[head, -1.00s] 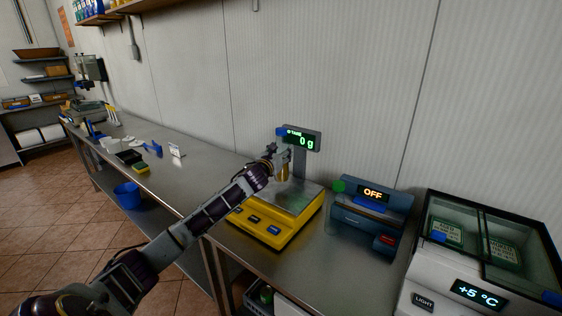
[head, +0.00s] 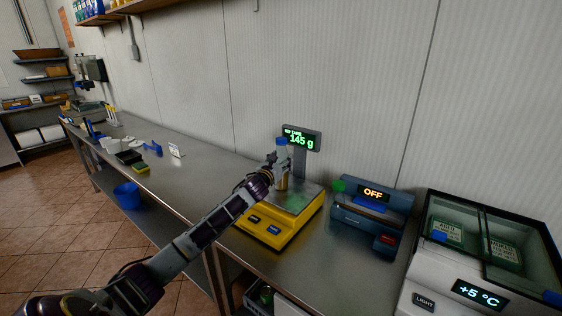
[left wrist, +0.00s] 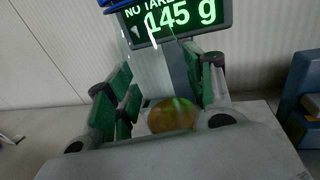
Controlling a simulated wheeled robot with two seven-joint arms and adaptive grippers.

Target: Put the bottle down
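The bottle (head: 284,183) has a blue cap and amber contents. It stands about upright on the steel plate of the yellow scale (head: 262,234), whose display (head: 301,139) reads 145 g. My left gripper (head: 279,165) is at the bottle, over the scale. In the left wrist view, its green-padded fingers (left wrist: 162,75) lie on both sides of the clear bottle, with the amber lower part (left wrist: 172,116) between them. I cannot tell whether the pads press on it. My right gripper is not in view.
A blue device (head: 368,213) with an OFF display stands right of the scale. Beyond it is a glass-topped cooler (head: 423,275) showing +5 °C. The steel counter (head: 205,178) left of the scale is mostly clear near it. The wall is close behind.

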